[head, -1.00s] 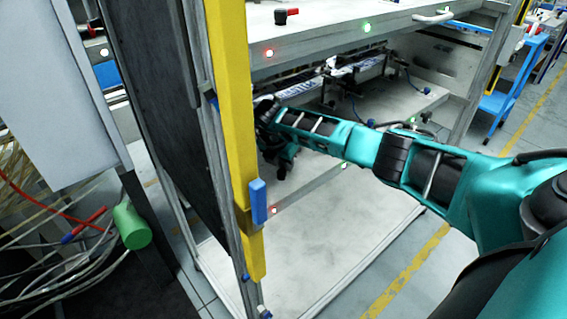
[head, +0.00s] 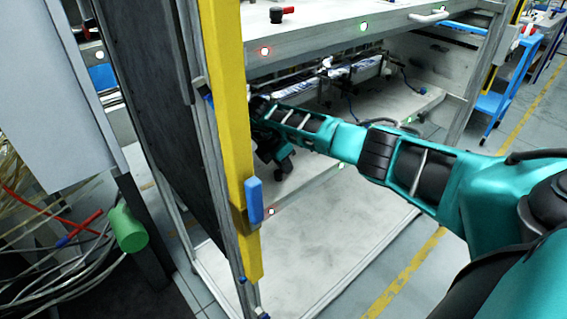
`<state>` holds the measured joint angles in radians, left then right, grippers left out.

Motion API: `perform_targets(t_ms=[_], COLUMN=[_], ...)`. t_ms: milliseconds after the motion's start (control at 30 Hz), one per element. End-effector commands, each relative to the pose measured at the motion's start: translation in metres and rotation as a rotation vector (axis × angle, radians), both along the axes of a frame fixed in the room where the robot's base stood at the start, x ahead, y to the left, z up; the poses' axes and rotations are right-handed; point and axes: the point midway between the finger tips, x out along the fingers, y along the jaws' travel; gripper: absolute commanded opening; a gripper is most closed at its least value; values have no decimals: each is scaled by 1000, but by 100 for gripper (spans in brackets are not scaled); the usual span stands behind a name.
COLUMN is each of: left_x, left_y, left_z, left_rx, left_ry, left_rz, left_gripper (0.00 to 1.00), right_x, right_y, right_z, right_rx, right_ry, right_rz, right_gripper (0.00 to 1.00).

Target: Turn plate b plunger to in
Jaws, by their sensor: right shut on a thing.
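My right gripper (head: 279,170) is at the left end of the lower shelf (head: 318,186), beside the yellow post. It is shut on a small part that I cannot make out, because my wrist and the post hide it. It may be the plate b plunger, but the frame does not show its position. My left gripper is not in view.
A yellow post (head: 228,120) with a blue block (head: 254,202) stands close left of my right gripper. The upper shelf (head: 340,38) hangs above my arm and carries a red-handled part (head: 281,14). A green cylinder (head: 127,229) and cables are at lower left.

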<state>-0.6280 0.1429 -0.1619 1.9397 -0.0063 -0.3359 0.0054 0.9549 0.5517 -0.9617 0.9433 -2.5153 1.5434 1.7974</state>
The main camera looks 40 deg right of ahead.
Motion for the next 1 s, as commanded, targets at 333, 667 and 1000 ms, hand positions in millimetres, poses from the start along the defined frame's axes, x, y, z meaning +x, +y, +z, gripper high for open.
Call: perform_targets(t_ms=[333, 667, 1000], left_x=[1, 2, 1], left_y=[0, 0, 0], left_z=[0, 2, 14], left_rx=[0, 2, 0], left_ry=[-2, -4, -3], left_rz=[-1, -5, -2], left_gripper=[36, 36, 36], right_x=[0, 0, 5], right_y=[1, 0, 1], right_z=[-1, 0, 2], right_rx=[3, 2, 1], right_ry=[1, 0, 1], right_rz=[0, 14, 355], right_gripper=[35, 38, 38])
